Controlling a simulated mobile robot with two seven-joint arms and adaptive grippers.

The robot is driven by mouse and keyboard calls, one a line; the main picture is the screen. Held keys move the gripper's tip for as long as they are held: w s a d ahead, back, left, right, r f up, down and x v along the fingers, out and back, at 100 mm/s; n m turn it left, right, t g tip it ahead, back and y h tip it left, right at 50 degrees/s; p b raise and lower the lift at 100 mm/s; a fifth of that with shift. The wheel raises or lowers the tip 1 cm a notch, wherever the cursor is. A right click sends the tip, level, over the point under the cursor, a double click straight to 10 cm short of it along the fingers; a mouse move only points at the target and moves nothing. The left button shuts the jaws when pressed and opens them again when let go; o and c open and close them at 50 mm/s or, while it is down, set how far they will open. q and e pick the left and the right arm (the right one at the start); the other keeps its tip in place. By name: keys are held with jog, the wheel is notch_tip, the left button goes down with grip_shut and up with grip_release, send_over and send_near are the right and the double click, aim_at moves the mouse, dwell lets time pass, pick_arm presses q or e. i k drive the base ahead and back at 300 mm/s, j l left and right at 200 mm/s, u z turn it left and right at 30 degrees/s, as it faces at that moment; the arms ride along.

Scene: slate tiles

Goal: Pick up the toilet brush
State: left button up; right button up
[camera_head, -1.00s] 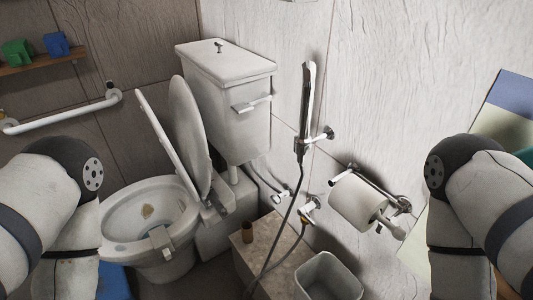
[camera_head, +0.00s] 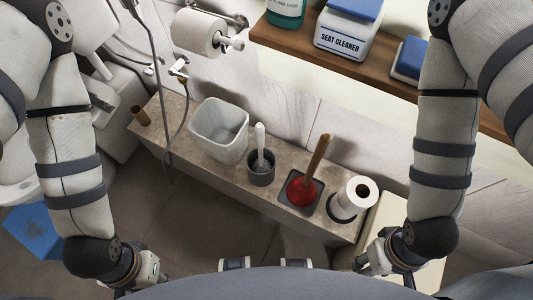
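The toilet brush (camera_head: 260,144) stands upright in a dark grey round holder (camera_head: 262,176) on a stone ledge (camera_head: 180,141). Its white handle points up and its bristles sit inside the holder. My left arm hangs at the left, with its gripper partly showing at the bottom edge (camera_head: 152,272). My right arm hangs at the right, with its gripper (camera_head: 365,262) low near the bottom edge. Both are well apart from the brush. The fingers are too hidden to tell whether they are open or shut.
A white bin (camera_head: 217,130) stands left of the brush. A plunger (camera_head: 304,187) and paper roll (camera_head: 352,199) stand to its right. A cardboard tube (camera_head: 141,116) is at the ledge's left end. A hose hangs in front of the ledge. A wooden shelf (camera_head: 385,72) holds cleaner containers above.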

aim_at(261, 165)
jog(key=u, duration=1.45)
jog(key=z, duration=1.45)
jog(key=k+j+z, duration=0.1)
jog(key=j, duration=0.25)
jog(key=k+j+z, duration=0.15)
jog(key=j, duration=0.25)
jog(key=k+j+z, duration=0.1)
jog(key=j, duration=0.25)
jog(key=k+j+z, duration=0.1)
jog(key=k+j, duration=0.1)
jog(key=j, duration=0.1)
